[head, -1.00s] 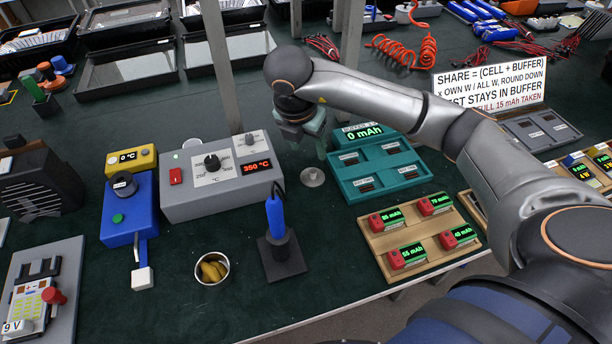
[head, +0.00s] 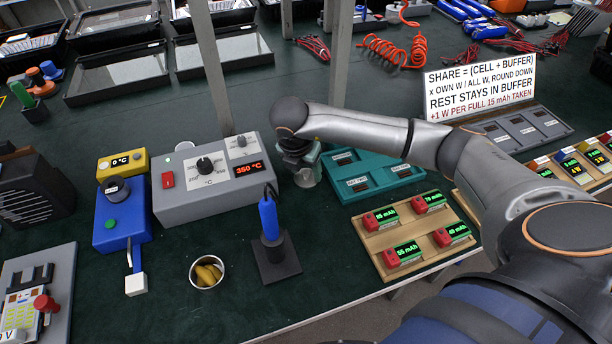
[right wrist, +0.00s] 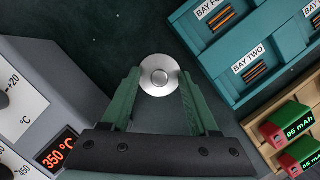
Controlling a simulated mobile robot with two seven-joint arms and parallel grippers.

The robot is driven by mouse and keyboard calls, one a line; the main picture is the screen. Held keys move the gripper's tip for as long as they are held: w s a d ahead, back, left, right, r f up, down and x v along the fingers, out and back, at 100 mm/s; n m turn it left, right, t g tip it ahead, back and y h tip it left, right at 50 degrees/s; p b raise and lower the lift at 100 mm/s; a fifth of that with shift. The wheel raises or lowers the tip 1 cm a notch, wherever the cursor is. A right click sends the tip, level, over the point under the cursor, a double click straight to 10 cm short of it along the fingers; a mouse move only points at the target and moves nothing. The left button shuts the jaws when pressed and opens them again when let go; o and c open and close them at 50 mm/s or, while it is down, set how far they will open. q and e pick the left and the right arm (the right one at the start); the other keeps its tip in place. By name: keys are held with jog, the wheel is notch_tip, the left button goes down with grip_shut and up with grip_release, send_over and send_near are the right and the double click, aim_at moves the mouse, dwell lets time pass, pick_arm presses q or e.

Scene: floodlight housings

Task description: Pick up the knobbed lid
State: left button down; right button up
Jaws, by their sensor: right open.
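The knobbed lid (right wrist: 160,67) is a small round silver disc with a raised knob in its middle. It lies on the dark green table top, between the grey temperature station and the teal bay box. In the right wrist view my right gripper (right wrist: 160,80) is open, with its two green fingers at either side of the lid and nothing held. In the head view the right gripper (head: 306,172) points down over the lid's place and largely hides it. The exact height above the lid is hard to tell. My left gripper is out of view.
The grey station (head: 215,185) reading 350 °C stands close left. The teal bay box (head: 375,192) stands close right. A soldering iron in its stand (head: 276,262), a cup of yellow pieces (head: 207,284) and a wooden tray with red-green cells (head: 383,262) are nearer the front.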

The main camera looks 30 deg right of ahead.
jog(key=shift+c, duration=0.2)
grip_shut()
jog(key=shift+r, duration=0.15)
dwell(0.4)
